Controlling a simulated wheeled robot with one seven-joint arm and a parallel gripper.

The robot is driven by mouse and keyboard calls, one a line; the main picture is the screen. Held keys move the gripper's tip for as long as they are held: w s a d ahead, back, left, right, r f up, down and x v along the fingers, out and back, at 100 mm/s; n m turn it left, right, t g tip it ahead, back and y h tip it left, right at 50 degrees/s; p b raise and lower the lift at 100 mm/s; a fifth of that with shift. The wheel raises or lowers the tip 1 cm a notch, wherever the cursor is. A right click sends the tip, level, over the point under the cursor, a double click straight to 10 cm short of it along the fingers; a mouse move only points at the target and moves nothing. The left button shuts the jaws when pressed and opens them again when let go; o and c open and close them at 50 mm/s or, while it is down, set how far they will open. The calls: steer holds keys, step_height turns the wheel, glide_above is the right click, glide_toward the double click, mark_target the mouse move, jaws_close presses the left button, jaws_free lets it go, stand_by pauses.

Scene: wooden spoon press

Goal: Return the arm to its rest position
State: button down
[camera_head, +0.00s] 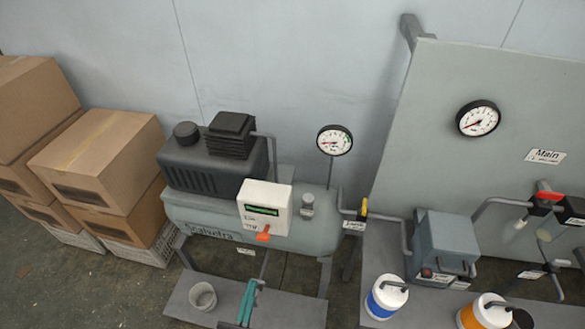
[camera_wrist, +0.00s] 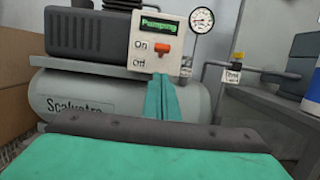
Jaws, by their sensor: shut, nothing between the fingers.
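My gripper (camera_head: 250,288) is teal, with its fingers shut together and nothing between them. In the head view it is low in the picture, below the compressor's control box (camera_head: 265,208), with a gap to it. In the wrist view the shut fingers (camera_wrist: 162,90) point toward the white control box (camera_wrist: 160,40). Its green display reads "Pumping". An orange switch (camera_wrist: 161,49) sits beside the "On" label, above "Off". The switch also shows in the head view (camera_head: 263,235). Most of my arm is out of view.
The grey compressor tank (camera_head: 310,228) stands behind my gripper. A grey cup (camera_head: 203,296) sits on the low platform at left. Cardboard boxes (camera_head: 95,155) are stacked further left. A bench at right holds a blue-and-white canister (camera_head: 385,298), an orange one (camera_head: 486,312) and a grey box (camera_head: 443,245).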

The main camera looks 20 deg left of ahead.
steer(key=s+d+r+n+g+h, duration=0.1)
steer(key=s+d+r+n, duration=0.3)
steer(key=d+n, duration=0.4)
steer(key=s+d+r+n+g+h, duration=0.1)
steer(key=s+d+r+n, duration=0.3)
steer(key=d+n, duration=0.5)
steer(key=s+d+r+n+g+h, duration=0.2)
steer(key=s+d+n, duration=0.6)
steer(key=n, duration=0.8)
step_height(320, 180, up, 2)
steer(key=shift+d+r+n+g, duration=0.1)
steer(key=shift+d+n+g, duration=0.25)
steer(key=shift+n+g, duration=0.05)
